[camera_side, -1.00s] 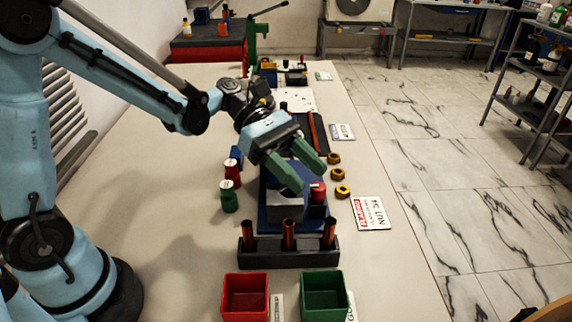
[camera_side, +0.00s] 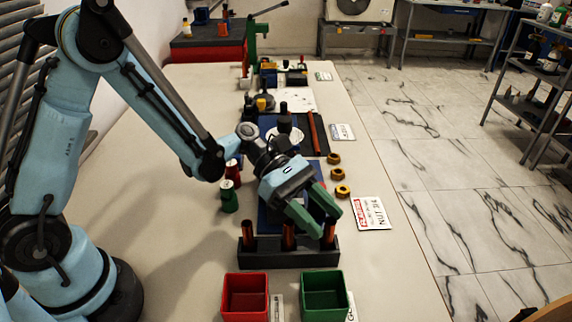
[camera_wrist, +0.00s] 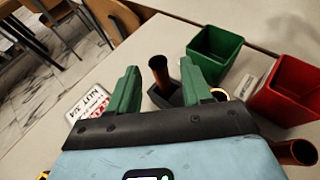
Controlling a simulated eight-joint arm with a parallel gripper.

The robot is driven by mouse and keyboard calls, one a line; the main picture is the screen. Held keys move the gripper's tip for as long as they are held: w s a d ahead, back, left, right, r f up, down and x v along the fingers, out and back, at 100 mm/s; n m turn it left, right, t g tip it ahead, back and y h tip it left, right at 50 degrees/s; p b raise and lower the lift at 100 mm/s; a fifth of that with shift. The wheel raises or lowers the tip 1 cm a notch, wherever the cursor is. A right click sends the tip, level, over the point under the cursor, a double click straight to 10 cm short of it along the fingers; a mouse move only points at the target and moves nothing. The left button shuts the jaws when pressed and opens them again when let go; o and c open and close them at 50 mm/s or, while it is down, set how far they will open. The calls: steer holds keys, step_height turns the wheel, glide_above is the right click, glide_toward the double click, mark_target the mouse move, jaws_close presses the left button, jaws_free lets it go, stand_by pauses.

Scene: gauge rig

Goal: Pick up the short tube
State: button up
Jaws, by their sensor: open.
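Three copper-coloured tubes stand upright in a dark rack (camera_side: 270,256) in the side view: a left tube (camera_side: 248,232), a middle tube (camera_side: 288,238) and a right tube (camera_side: 328,236). I cannot tell surely which is the short one. My gripper (camera_side: 327,222) has green fingers, points down and forward, and is open just above the right tube. In the wrist view a tube (camera_wrist: 160,74) shows between the open fingers, with no clear contact. Another tube (camera_wrist: 297,152) shows at the right edge. My fingers partly hide the rack and tubes there.
A red bin (camera_side: 245,296) and a green bin (camera_side: 325,294) stand in front of the rack. Green and red spools (camera_side: 229,198) stand left of my gripper. Brass nuts (camera_side: 342,190) and a sign card (camera_side: 372,213) lie to the right. The left table area is clear.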

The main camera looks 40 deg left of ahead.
steer(key=shift+d, duration=0.15)
jaws_close()
stand_by(0.4)
